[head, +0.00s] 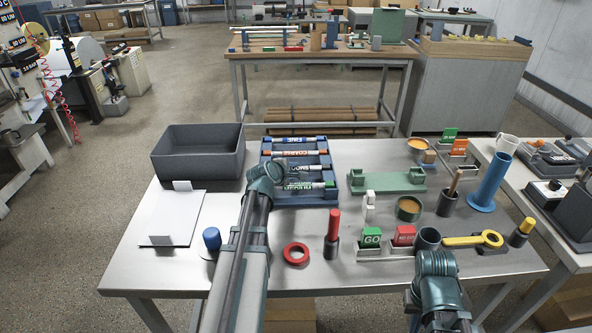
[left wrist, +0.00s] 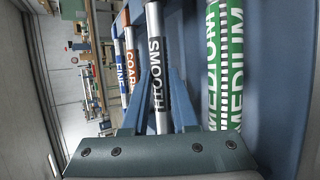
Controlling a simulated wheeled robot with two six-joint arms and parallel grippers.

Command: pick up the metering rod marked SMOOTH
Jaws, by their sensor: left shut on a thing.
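The metering rod marked SMOOTH (left wrist: 157,45) is a silver rod with a black label. It also shows in the head view (head: 319,168), lying across the blue rack (head: 329,201), partly hidden by my left arm. My left gripper (left wrist: 159,76) is shut on it, one finger on each side, near the label. The green MEDIUM rod (left wrist: 224,70) lies beside it to the right in the left wrist view. The COARSE rod (left wrist: 128,60) and the FINE rod (left wrist: 119,70) lie to its left. My right arm shows at the lower right of the head view; its jaws (head: 437,268) cannot be made out.
A grey bin (head: 198,152) stands left of the rack, with a white sheet (head: 167,217) in front. A green holder (head: 388,181), a blue cylinder (head: 489,182) and several cups stand right. A red ring (head: 295,253) and a red-handled tool (head: 333,226) are nearer.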

